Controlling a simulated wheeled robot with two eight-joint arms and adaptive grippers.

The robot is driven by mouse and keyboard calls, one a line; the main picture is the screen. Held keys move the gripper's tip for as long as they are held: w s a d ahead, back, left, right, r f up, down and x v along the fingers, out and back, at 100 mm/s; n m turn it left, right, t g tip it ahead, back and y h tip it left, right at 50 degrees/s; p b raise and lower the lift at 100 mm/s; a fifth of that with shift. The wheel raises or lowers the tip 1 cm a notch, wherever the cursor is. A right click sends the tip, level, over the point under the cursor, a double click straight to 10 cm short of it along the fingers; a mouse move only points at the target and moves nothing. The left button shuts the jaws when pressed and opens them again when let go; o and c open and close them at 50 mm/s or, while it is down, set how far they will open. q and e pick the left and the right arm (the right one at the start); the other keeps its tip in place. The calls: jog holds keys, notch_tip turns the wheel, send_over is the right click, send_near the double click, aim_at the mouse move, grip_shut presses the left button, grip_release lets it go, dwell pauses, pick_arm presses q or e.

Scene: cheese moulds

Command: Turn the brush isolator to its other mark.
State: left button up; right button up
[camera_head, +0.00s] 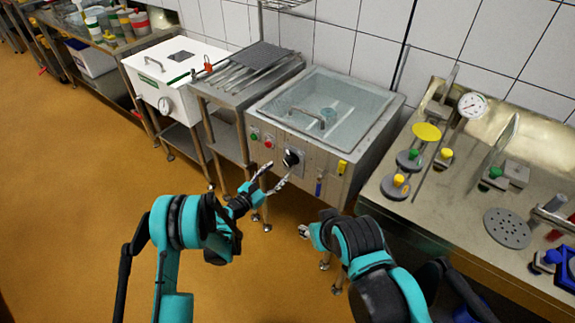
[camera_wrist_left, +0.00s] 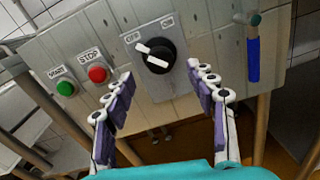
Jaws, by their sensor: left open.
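The brush isolator is a black rotary knob (camera_head: 291,158) with a white pointer bar on a grey plate on the front panel of the metal washer. In the left wrist view, the knob (camera_wrist_left: 154,56) has its pointer aimed up-left towards the OFF mark (camera_wrist_left: 132,38); the ON mark (camera_wrist_left: 167,21) is up-right. My left gripper (camera_head: 275,173) is open and empty in front of the panel, its fingers spread below and to either side of the knob (camera_wrist_left: 160,74), apart from it. My right gripper (camera_head: 304,231) is low, mostly hidden by its wrist.
A green START button (camera_wrist_left: 66,89) and a red STOP button (camera_wrist_left: 97,74) sit left of the knob. A blue-handled valve (camera_wrist_left: 253,55) is to the right. A metal bench (camera_head: 440,215) with tools stands at the right; the orange floor (camera_head: 70,220) at left is clear.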

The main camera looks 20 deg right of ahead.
aim_at(286, 164)
pick_arm(q)
jog(key=b+x, duration=0.1)
jog(key=x, duration=0.4)
jog(key=shift+w+d+b, duration=0.15)
jog(key=shift+d+b, duration=0.1)
jog(key=shift+b, duration=0.05)
jog(key=shift+w+d, duration=0.45)
jog(key=shift+d, duration=0.1)
jog(key=shift+r, duration=0.1)
jog(key=c, duration=1.2)
